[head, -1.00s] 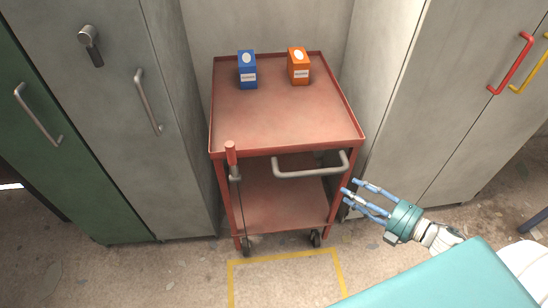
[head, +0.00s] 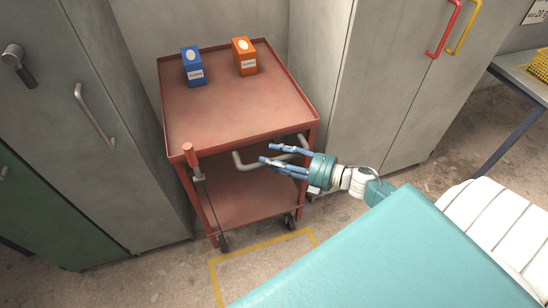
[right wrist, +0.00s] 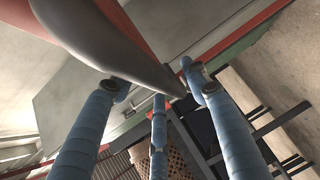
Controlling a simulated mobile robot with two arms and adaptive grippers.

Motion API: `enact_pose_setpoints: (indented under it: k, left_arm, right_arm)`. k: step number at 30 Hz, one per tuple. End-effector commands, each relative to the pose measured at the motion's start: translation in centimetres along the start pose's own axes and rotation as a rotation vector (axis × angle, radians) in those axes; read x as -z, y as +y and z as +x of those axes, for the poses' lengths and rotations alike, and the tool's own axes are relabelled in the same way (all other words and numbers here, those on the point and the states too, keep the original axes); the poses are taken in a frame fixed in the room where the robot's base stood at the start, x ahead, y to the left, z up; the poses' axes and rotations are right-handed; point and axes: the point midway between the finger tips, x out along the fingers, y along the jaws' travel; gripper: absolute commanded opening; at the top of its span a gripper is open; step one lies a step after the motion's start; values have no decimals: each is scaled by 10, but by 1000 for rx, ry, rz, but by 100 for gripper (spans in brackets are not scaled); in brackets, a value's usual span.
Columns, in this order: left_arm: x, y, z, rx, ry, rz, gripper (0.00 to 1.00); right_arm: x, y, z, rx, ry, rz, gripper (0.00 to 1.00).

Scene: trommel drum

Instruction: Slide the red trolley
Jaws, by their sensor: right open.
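The red trolley (head: 240,112) stands between grey cabinets in the head view, with a flat upper tray and a lower shelf. A grey bar handle (head: 246,164) sticks out of its front, partly hidden by my right gripper (head: 267,154). A red-topped lever (head: 190,154) stands at its front left corner. My right gripper is open, its fingers pointing left at the handle. In the right wrist view a grey bar (right wrist: 118,48), seemingly the handle, crosses close to the fingertips; I cannot tell whether they touch. My left gripper is not in view.
A blue box (head: 192,68) and an orange box (head: 244,57) stand on the trolley's tray. Cabinets flank the trolley closely, with red (head: 443,30) and yellow (head: 463,25) handles at right. A yellow outline (head: 265,257) marks clear floor before it.

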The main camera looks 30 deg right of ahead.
Motion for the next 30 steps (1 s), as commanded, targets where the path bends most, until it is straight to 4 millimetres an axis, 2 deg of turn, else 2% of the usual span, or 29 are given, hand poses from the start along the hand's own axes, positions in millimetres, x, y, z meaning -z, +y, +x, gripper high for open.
enact_pose_setpoints:
  k: [7,12,14,23,30]
  left_arm:
    - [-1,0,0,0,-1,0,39]
    - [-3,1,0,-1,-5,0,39]
    - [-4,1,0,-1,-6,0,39]
    - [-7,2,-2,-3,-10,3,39]
    - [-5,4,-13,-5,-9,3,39]
  right_arm:
    - [0,0,0,0,0,1,43]
    - [0,-1,0,0,0,1,10]
    - [0,-1,0,1,0,0,0]
    - [3,-2,-3,3,-1,0,0]
    - [24,-8,-24,7,0,5,0]
